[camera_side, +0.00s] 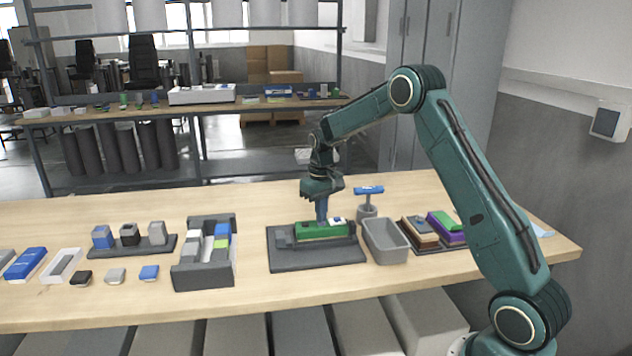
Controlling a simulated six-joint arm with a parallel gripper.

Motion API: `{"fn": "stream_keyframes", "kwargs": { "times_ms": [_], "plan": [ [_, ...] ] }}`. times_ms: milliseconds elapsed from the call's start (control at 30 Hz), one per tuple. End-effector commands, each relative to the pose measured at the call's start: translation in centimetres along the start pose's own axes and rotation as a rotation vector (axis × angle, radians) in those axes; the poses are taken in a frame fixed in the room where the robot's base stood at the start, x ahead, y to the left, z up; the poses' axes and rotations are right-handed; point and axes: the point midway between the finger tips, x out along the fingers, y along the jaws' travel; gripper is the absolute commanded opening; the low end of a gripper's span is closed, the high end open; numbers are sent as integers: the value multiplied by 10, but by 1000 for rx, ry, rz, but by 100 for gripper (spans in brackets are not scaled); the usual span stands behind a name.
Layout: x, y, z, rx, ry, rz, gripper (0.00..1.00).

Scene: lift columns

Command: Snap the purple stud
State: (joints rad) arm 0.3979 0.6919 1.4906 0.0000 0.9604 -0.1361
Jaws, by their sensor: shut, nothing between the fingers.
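My gripper (321,217) is shut and points down onto a green block (310,232) on a dark base plate (290,262). Its fingertips are at the block's top; I cannot tell whether they touch. A small white and blue part (338,220) sits at the block's right end. I cannot make out a purple stud on the block; the gripper may hide it. The only purple I see is a flat piece (452,237) under a green one (440,220) in a dark tray at the right.
A grey open bin (386,240) stands right of the plate, with a blue-topped tool (369,190) in a round holder (367,211) behind it. A dark rack (203,276) with coloured blocks stands to the left. Small blocks lie further left. The table's front strip is mostly clear.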

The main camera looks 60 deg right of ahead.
Motion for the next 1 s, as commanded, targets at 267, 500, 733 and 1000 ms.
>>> {"fn": "stream_keyframes", "kwargs": {
  "times_ms": [267,500,733,1000],
  "plan": [
    [0,0,0,0,1,0,0],
    [-4,0,-1,0,3,0,0],
    [-18,0,-1,0,4,1,0],
    [-35,0,-1,0,4,1,0]
  ]
}}
